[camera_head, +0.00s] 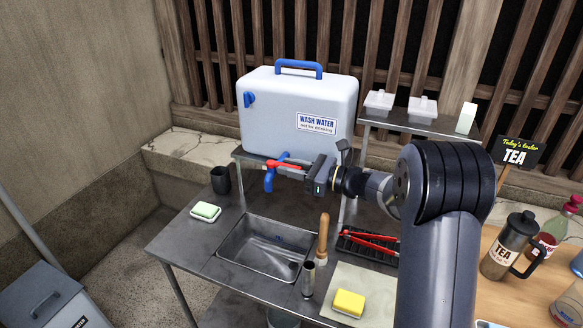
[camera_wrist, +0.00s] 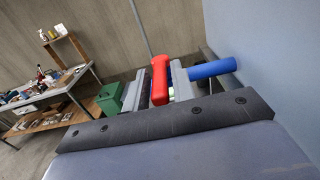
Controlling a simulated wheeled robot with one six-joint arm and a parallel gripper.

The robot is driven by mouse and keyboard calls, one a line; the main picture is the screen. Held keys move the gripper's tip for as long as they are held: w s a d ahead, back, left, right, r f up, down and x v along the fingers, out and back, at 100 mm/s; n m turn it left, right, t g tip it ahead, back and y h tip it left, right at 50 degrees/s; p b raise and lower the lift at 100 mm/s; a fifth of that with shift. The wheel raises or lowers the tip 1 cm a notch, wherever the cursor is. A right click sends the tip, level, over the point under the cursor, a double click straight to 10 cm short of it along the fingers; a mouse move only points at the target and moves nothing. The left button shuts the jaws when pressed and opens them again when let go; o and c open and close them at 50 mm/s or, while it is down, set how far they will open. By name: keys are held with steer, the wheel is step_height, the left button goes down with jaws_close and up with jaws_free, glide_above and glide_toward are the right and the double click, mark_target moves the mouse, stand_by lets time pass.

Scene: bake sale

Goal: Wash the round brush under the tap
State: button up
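The wash-water box (camera_head: 297,110) stands on a raised shelf behind the sink. Its tap (camera_head: 269,181) is blue with a red lever (camera_head: 285,163). My gripper (camera_head: 292,169) is at this lever. In the wrist view the red lever (camera_wrist: 160,80) lies between my two fingers (camera_wrist: 158,88), and the blue tap part (camera_wrist: 211,69) is at right. Whether both fingers press on it is unclear. A brown wooden handle (camera_head: 322,237) stands upright at the sink's right edge, apparently the round brush; I cannot make out bristles. The metal sink (camera_head: 235,262) has pale streaks inside; running water cannot be confirmed.
A metal cylinder (camera_head: 308,279), yellow sponge (camera_head: 348,303) and black rack (camera_head: 372,254) with red-handled tools are at right. A tea press (camera_head: 511,247) stands on the wooden table.

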jaws_close()
stand_by(0.3)
steer(key=shift+s+a+m+t+h+b, duration=0.1)
steer(key=shift+s+m+t+h+b, duration=0.15)
steer(key=shift+m+t+h+b, duration=0.4)
steer(key=shift+s+a+m+t+h+b, duration=0.2)
steer(key=shift+m+t+b, duration=0.3)
steer(key=shift+t+b, duration=0.5)
steer(key=shift+s+a+m+t+h+b, duration=0.1)
steer(key=shift+s+m+t+h+b, duration=0.2)
steer(key=shift+m+t+h+b, duration=0.45)
steer(key=shift+y, duration=0.3)
steer(key=shift+o, duration=1.6)
jaws_free()
steer(key=shift+d, duration=0.1)
